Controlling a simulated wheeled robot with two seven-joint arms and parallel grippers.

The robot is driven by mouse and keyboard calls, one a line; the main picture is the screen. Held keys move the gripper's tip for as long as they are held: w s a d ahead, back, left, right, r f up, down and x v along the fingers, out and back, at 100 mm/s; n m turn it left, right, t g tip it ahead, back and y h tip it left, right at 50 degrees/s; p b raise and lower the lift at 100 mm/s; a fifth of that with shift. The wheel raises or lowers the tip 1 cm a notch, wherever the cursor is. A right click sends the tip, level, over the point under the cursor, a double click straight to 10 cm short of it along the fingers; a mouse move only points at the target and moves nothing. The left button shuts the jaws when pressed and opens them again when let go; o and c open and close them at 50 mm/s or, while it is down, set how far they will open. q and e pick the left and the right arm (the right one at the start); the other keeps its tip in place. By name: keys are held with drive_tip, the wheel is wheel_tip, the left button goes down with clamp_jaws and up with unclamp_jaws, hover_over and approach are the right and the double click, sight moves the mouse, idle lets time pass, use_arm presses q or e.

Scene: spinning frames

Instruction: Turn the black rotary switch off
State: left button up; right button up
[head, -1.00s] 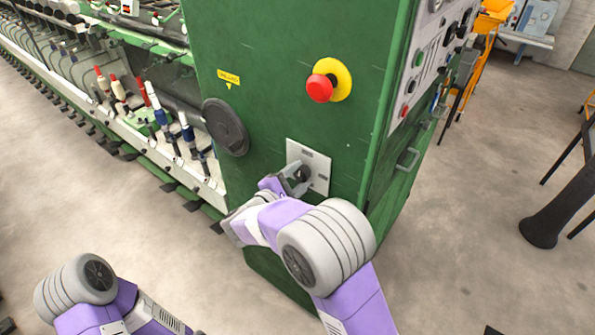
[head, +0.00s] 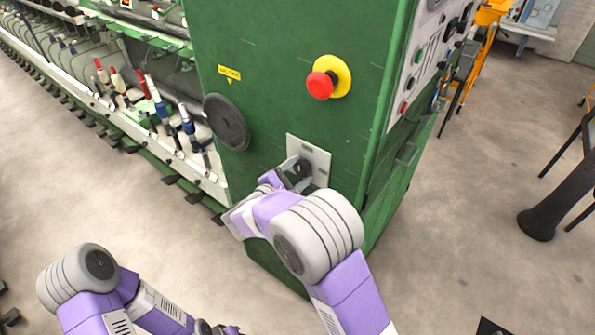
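The black rotary switch (head: 304,168) is a dark round knob on a light grey square plate (head: 322,158). The plate is on the front of the green cabinet (head: 285,110), below the red button. My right gripper (head: 296,173) is at the knob, its grey fingers apart, one to the upper left and one below. The knob shows between the fingertips; whether they touch it cannot be told. The knob's pointer direction is not readable.
A red emergency button (head: 321,85) on a yellow disc sits above the switch. A black round cover (head: 226,122) is to the left. Spindles with bobbins (head: 157,105) line the machine at the left. The floor at the right is clear up to a dark post (head: 545,215).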

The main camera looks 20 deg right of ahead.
drive_tip(key=shift+o, duration=1.2)
drive_tip(key=v, duration=0.7)
drive_tip(key=shift+s+a, duration=0.15)
drive_tip(key=shift+a, duration=0.1)
